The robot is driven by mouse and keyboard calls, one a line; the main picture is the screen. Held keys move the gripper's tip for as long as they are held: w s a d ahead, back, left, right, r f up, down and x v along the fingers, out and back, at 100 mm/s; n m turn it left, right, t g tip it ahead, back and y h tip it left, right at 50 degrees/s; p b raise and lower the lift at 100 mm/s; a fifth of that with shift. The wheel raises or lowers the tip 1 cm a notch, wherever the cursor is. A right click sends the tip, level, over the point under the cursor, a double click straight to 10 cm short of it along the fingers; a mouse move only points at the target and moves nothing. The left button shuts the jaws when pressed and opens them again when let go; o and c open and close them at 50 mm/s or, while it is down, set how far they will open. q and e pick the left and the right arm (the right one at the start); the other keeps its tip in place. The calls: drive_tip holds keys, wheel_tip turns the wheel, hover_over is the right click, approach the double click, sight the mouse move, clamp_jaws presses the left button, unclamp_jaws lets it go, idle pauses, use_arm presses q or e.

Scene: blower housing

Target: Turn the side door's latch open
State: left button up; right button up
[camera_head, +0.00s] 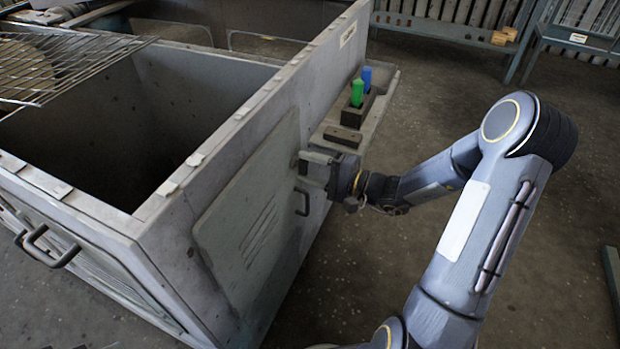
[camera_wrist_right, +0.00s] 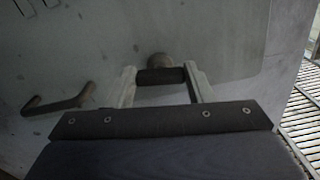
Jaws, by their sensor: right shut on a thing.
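The side door (camera_head: 250,220) is a grey panel with slanted vent slots on the housing's right wall. Its dark latch (camera_wrist_right: 160,75) shows in the right wrist view as a short horizontal bar on a round hub. My right gripper (camera_head: 306,168) is at the door's upper far corner; in the right wrist view its two fingers (camera_wrist_right: 162,82) close on the bar's ends. In the head view the gripper hides the latch. A dark door handle (camera_wrist_right: 60,100) sits to the left of the latch in the wrist view, and below the gripper in the head view (camera_head: 302,202). My left gripper is not clearly seen.
The open-topped housing (camera_head: 190,160) fills the left. A wire rack (camera_head: 70,60) lies across its top. A side shelf (camera_head: 385,95) holds a block with a green (camera_head: 357,92) and a blue (camera_head: 366,78) piece, just beyond the gripper. The floor at right is mostly clear.

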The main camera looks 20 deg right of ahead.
use_arm(q)
drive_tip(key=shift+f+b, duration=1.25)
drive_tip(key=shift+f, duration=0.4)
use_arm(e)
drive_tip(key=shift+n, duration=1)
drive_tip(key=o, duration=1)
use_arm(q)
drive_tip(key=shift+r+p, duration=0.85)
use_arm(e)
drive_tip(key=v, duration=0.8)
